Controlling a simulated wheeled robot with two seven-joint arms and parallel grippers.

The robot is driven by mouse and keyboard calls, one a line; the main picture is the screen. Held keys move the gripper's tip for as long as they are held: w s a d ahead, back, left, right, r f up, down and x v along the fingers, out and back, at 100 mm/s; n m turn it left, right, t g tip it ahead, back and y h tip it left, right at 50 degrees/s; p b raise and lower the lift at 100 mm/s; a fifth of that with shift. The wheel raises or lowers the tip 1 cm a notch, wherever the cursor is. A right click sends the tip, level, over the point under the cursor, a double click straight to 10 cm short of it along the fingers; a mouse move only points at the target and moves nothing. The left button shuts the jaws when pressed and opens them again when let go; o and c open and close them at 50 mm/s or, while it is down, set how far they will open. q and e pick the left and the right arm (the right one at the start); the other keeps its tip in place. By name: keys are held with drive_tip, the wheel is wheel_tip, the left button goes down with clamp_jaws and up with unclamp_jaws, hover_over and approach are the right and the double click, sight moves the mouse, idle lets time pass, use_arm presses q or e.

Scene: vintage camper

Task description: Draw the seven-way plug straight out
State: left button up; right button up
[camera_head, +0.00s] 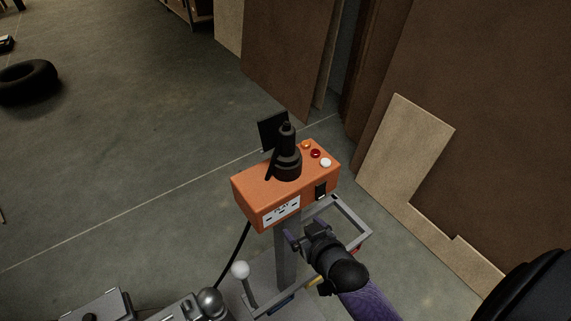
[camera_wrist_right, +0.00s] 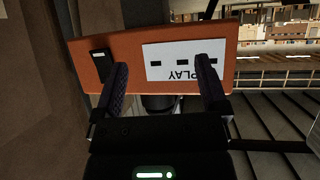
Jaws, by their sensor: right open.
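The black seven-way plug (camera_head: 288,143) stands upright in a black socket (camera_head: 287,168) on top of the orange test box (camera_head: 253,191). A black flap (camera_head: 272,131) stands up behind it. My right gripper (camera_head: 300,240) is below and in front of the box, apart from the plug. In the right wrist view, my right gripper (camera_wrist_right: 163,75) is open, its fingers spread before the box's front face (camera_wrist_right: 135,45) with nothing held between them. The plug cannot be made out clearly there. My left gripper is not in view.
The box sits on a grey post (camera_head: 287,262) with a metal frame (camera_head: 352,222) to its right, close to my right gripper. A white-knobbed lever (camera_head: 241,270) rises at lower left. Boards (camera_head: 405,150) lean at the right.

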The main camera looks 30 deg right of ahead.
wheel_tip(320, 180, up, 8)
drive_tip(key=w+d+t+b, duration=0.1)
drive_tip(key=w+t+b, duration=0.1)
drive_tip(key=w+t, duration=0.1)
drive_tip(key=t+b, duration=0.2)
approach(291, 147)
drive_tip(key=w, duration=0.2)
drive_tip(key=shift+t+h, duration=0.3)
drive_tip(key=w, duration=0.3)
drive_tip(key=w+b, duration=0.1)
drive_tip(key=w, duration=0.2)
drive_tip(key=w+b, duration=0.1)
drive_tip(key=w, duration=0.2)
drive_tip(key=shift+d+f, duration=0.1)
drive_tip(key=shift+f, duration=0.15)
drive_tip(key=shift+w+b, duration=0.3)
drive_tip(key=shift+w, duration=0.05)
drive_tip(key=shift+r, duration=0.15)
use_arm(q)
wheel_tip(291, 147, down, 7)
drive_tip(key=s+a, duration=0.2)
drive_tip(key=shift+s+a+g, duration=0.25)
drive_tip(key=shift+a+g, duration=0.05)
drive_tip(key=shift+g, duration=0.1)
use_arm(e)
clamp_jaws()
